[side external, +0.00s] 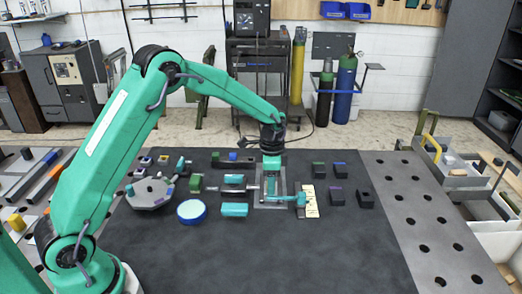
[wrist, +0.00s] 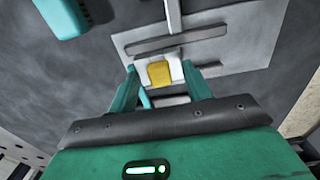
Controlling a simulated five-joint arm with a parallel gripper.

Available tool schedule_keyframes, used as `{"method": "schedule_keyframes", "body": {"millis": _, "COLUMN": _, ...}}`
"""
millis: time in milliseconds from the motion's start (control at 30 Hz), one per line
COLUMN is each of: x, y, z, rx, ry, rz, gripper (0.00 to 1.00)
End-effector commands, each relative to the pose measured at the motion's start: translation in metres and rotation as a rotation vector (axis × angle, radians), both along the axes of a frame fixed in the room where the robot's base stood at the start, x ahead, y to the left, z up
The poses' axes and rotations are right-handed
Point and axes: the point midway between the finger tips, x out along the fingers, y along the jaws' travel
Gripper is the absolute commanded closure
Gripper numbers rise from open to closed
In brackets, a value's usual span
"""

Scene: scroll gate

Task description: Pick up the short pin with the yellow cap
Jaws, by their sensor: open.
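A yellow cap (wrist: 159,74) shows in the wrist view, seated in a pale block on a light grey plate (wrist: 245,35). The pin's shaft below the cap is hidden, so I cannot tell its length. My gripper (wrist: 160,82) is open, with its two teal fingers on the left and right of the cap in the picture. I cannot tell whether either finger touches it. In the side view my gripper (side external: 272,178) is low over the same grey plate, and the yellow cap is hidden there.
A dark bar (wrist: 176,39) and a pale rod lie beyond the cap. In the side view, a teal lever (side external: 287,200) and a cream panel (side external: 310,202) stand close right. Teal blocks (side external: 235,210) and a blue round dish (side external: 192,211) are left. The mat's front is clear.

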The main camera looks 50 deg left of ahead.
Motion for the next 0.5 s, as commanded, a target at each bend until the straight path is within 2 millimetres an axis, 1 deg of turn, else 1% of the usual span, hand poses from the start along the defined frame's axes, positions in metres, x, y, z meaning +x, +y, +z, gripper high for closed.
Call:
{"method": "schedule_keyframes", "body": {"millis": 467, "x": -0.0001, "y": 0.0001, "z": -0.0007, "rx": 0.000, "ry": 0.000, "rz": 0.000, "gripper": 0.51}}
{"method": "schedule_keyframes", "body": {"millis": 500, "x": -0.0001, "y": 0.0001, "z": -0.0007, "rx": 0.000, "ry": 0.000, "rz": 0.000, "gripper": 0.53}}
